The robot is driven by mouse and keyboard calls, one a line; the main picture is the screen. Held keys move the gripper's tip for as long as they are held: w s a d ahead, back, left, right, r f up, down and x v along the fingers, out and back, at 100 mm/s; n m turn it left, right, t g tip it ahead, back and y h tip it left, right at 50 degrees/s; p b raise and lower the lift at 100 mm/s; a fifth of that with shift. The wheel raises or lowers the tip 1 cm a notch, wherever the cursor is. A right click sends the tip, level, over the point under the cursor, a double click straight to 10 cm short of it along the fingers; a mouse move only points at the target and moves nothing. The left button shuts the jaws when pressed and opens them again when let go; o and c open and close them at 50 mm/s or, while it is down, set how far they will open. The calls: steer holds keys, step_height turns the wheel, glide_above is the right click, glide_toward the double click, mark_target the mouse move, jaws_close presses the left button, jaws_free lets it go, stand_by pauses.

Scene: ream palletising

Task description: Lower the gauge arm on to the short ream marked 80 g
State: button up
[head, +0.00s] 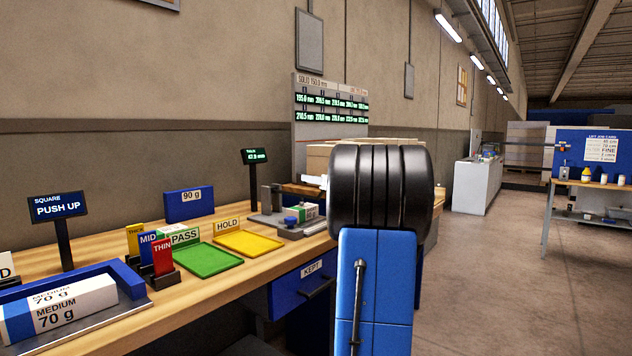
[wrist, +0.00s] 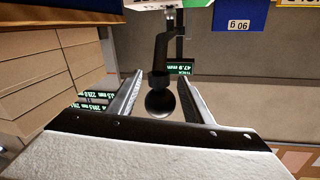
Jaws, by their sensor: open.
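In the wrist view my gripper (wrist: 160,88) is open. Its two grey fingers stand either side of the black ball knob of the gauge arm (wrist: 162,52), with gaps on both sides. The arm runs from the knob toward a white and green edge at the top, probably the short ream (wrist: 185,4). In the head view the short ream (head: 307,211) lies on the grey gauge base (head: 290,231); its mark is too small to read. Whether the gauge arm touches the ream is unclear. My own arm hides much of the gripper area there.
The thickness display (head: 255,156) stands behind the gauge. Green (head: 208,260) and yellow (head: 248,243) trays lie on the bench, with a 70 g ream (head: 65,305) at lower left. Stacked cartons (wrist: 60,65) fill the left of the wrist view.

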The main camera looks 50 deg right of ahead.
jaws_close()
steer(key=shift+w+r, duration=0.2)
steer(key=shift+r, duration=0.45)
steer(key=shift+w+r, duration=0.2)
steer(key=shift+r, duration=0.4)
jaws_free()
steer(key=s+a, duration=0.2)
steer(key=s, duration=1.5)
steer(key=shift+s, duration=0.1)
